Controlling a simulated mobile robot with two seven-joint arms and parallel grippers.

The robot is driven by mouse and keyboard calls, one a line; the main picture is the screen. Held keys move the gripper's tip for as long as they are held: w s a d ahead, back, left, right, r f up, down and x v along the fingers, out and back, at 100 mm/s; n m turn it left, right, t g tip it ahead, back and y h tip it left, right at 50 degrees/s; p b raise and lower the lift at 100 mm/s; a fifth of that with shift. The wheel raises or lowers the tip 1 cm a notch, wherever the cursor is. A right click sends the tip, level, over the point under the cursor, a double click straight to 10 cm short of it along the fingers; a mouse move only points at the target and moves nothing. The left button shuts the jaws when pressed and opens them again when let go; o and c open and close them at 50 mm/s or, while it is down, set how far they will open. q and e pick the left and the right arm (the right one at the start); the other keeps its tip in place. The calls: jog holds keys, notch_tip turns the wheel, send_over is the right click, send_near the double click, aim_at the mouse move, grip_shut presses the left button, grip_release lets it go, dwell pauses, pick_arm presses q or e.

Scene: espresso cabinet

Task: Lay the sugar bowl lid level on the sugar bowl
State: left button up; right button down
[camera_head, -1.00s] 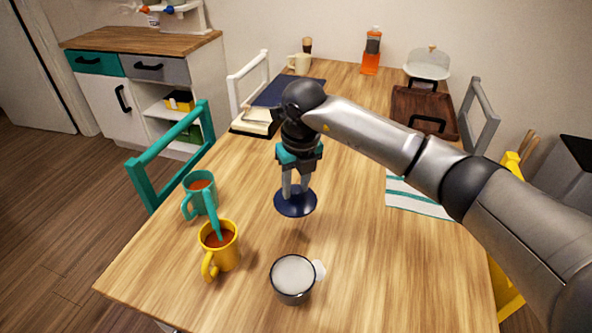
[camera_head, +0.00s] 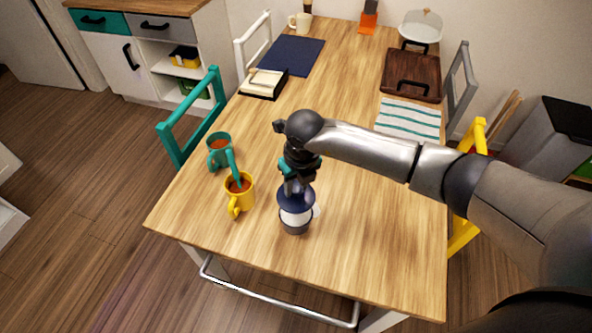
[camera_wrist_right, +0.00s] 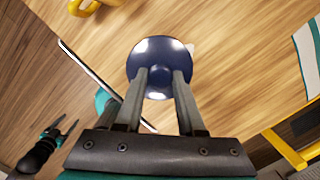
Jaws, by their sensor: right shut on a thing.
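The sugar bowl lid (camera_head: 296,202) is a dark blue disc, held by my right gripper (camera_head: 294,184) in the head view. The gripper is shut on it from above. In the right wrist view the lid (camera_wrist_right: 150,60) shows round and blue beyond my right fingertips (camera_wrist_right: 163,74).
A yellow mug (camera_head: 239,199) and a teal mug (camera_head: 219,153) with drinks stand left of the bowl. A small pale thing (camera_head: 316,211) lies beside the bowl. A striped towel (camera_head: 408,118) lies farther back. The table right of the bowl is clear.

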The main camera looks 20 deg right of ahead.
aim_at(297, 199)
jog(key=shift+s+a, duration=0.1)
jog(key=shift+s, duration=0.15)
pick_arm(q)
jog(key=shift+w+d+r, duration=0.2)
jog(key=shift+w, duration=0.1)
pick_arm(e)
jog(key=shift+f, duration=0.1)
jog(key=shift+f+b, duration=0.85)
jog(key=shift+f, duration=0.1)
pick_arm(q)
jog(key=shift+a+f+b, duration=0.15)
jog(key=shift+f+b, duration=0.55)
jog(key=shift+f, duration=0.45)
jog(key=shift+a+f+b, duration=0.1)
jog(key=shift+f+b, duration=0.6)
jog(key=shift+f, duration=0.45)
pick_arm(e)
jog(key=shift+f, duration=1.65)
pick_arm(q)
jog(key=shift+f+b, duration=0.65)
pick_arm(e)
jog(key=shift+f, duration=0.85)
grip_release()
